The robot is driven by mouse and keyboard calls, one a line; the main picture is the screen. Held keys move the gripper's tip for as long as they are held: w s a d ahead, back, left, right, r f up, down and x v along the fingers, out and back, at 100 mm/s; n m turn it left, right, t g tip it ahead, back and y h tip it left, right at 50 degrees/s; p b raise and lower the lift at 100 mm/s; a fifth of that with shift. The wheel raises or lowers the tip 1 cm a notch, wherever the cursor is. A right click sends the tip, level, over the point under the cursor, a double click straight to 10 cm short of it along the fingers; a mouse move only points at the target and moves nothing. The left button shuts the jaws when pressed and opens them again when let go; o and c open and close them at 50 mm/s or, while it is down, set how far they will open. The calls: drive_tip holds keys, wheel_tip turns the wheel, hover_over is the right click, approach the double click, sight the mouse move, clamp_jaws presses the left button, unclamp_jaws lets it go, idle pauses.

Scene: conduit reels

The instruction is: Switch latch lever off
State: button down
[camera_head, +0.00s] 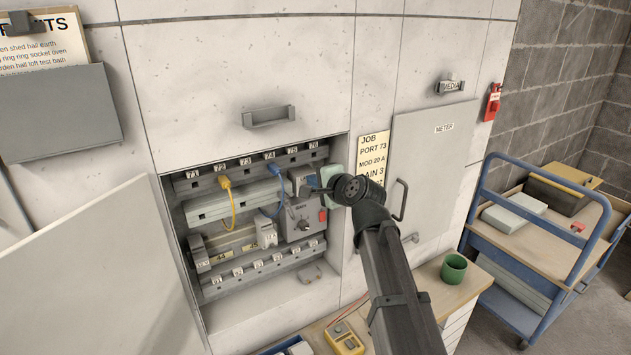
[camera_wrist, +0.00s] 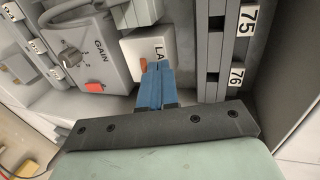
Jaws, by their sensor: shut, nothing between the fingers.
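A white latch box (camera_wrist: 160,42), its label partly covered so that only "LA" shows, sits in the recess in the wrist view. Its small orange lever (camera_wrist: 143,65) stands just left of my fingertips. My gripper (camera_wrist: 154,68) has its blue fingers shut together, with nothing between them. The tips are over the lower part of the latch box, right beside the lever; I cannot tell whether they touch it. In the head view my gripper (camera_head: 314,182) is at the right end of the recess, and the lever cannot be made out there.
A grey GAIN box (camera_wrist: 88,48) with a knob and a red button (camera_wrist: 94,87) is just left of the latch box. Numbered port rails (camera_wrist: 236,55) run close on the right. In the head view, yellow (camera_head: 229,195) and blue (camera_head: 278,180) cables hang left of my gripper.

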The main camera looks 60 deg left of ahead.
drive_tip(key=shift+f, duration=0.85)
idle(0.6)
drive_tip(key=shift+r, duration=0.3)
drive_tip(key=shift+d, duration=0.1)
drive_tip(key=d, duration=0.7)
idle(0.7)
drive_tip(key=shift+a, duration=0.1)
idle(0.5)
